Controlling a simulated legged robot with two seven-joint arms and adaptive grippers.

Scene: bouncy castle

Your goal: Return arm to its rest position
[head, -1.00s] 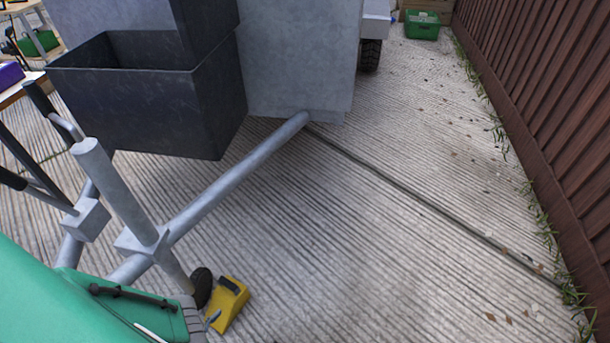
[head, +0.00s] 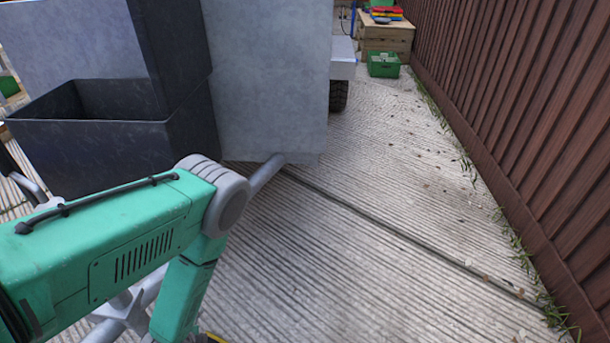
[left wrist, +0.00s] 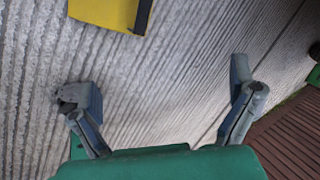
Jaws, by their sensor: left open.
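My left arm (head: 130,240) comes in from the left in the head view, green with a grey elbow joint, and bends downward at its far end. Its gripper is out of the head view. In the left wrist view my left gripper (left wrist: 160,90) is open, its two fingers wide apart with nothing between them. Ribbed concrete ground lies beyond the fingers. My right arm and gripper are not in view.
A grey trailer (head: 265,80) with a dark open box (head: 100,150) stands close on the left. A yellow object (left wrist: 110,10) lies on the ground. A brown fence (head: 520,120) runs along the right. A green crate (head: 384,65) sits far back. The concrete between is clear.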

